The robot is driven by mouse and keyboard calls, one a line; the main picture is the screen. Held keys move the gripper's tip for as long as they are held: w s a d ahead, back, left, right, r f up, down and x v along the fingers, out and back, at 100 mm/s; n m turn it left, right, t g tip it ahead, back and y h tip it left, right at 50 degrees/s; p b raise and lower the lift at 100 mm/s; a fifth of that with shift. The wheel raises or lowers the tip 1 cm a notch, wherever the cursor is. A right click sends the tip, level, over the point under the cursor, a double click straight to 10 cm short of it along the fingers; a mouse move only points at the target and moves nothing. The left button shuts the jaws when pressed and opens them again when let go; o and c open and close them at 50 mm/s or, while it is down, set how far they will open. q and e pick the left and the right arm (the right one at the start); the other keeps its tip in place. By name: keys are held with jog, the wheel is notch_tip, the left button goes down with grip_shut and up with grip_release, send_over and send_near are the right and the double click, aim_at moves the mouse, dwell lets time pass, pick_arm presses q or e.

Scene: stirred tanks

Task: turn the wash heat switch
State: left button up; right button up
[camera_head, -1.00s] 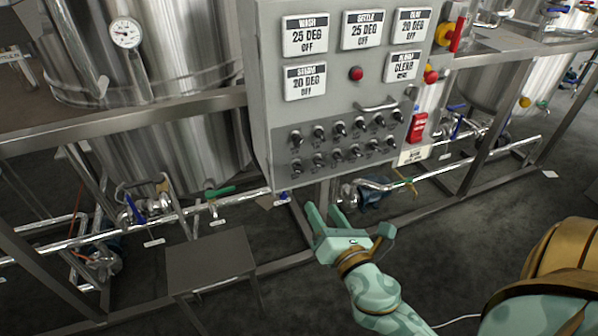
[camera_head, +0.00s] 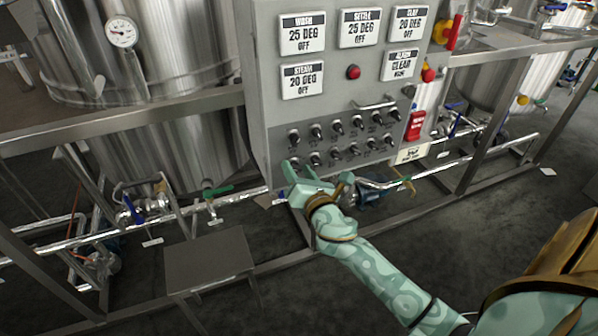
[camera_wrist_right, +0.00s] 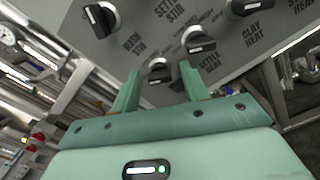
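The grey control panel (camera_head: 262,110) carries two rows of dark rotary switches. Its wash display (camera_head: 302,33) reads 25 DEG, OFF. My right gripper (camera_head: 300,172) is open at the panel's lower left corner, close to the leftmost switches. In the right wrist view, my right gripper's fingers (camera_wrist_right: 157,88) are apart, with a black switch (camera_wrist_right: 160,70) showing beyond the gap between them. Labels there include WASH STIR, SETTLE STIR and CLAY HEAT. I cannot read a wash heat label, so I cannot tell which switch is that one. My left gripper is out of view.
A small metal table (camera_head: 208,262) stands at the lower left. Pipes with valves and a horizontal frame rail run below the panel. A steel tank (camera_head: 165,130) stands at the left. A handle (camera_head: 375,104) and a red button (camera_head: 353,72) stick out from the panel.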

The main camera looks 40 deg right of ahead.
jog(key=c, duration=0.8)
